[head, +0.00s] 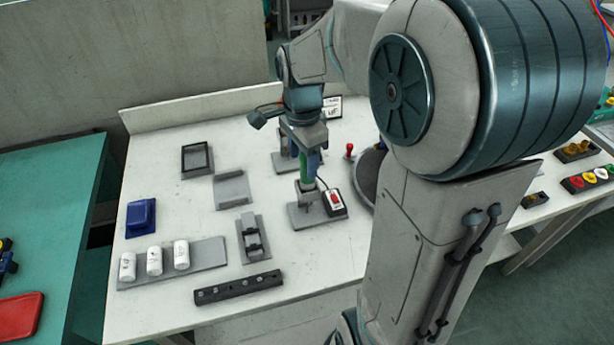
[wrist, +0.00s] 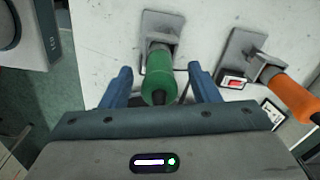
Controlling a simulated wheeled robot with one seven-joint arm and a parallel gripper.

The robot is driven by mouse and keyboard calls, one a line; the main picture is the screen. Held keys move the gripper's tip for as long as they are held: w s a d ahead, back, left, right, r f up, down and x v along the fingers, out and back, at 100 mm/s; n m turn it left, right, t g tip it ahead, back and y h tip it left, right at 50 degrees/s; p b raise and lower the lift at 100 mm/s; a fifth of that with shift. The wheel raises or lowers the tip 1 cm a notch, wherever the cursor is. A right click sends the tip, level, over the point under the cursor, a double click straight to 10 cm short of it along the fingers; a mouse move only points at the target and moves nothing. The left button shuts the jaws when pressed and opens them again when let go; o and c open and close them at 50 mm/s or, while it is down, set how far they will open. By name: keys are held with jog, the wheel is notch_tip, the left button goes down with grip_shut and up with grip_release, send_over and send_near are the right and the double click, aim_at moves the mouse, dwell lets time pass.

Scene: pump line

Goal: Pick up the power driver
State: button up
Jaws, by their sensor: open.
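A green-handled tool (wrist: 159,76) stands in a small grey stand (wrist: 160,27) on the white bench. It also shows in the head view (head: 307,171), under my wrist. An orange-handled tool (wrist: 292,93) sits in a second stand (wrist: 240,50) to the right in the wrist view. I cannot tell from its shape which one is the power driver. My gripper (wrist: 161,85) is open, with one blue finger on each side of the green handle. No contact with the handle is visible. In the head view my gripper (head: 311,157) partly hides the tools and stands.
A red switch box (head: 334,203) lies close beside the front stand. White cylinders (head: 154,261) on a plate, a blue block (head: 141,217), a dark bar (head: 238,288) and a black tray (head: 197,160) lie to the left.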

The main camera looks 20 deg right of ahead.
aim_at(308, 186)
jog(key=f, duration=0.2)
jog(key=d+f, duration=0.1)
jog(key=f, duration=0.1)
jog(key=shift+w, duration=0.1)
jog(key=shift+f, duration=0.25)
jog(key=shift+c, duration=0.3)
jog(key=c, duration=1)
jog(key=shift+c, duration=0.3)
jog(key=shift+r, duration=0.1)
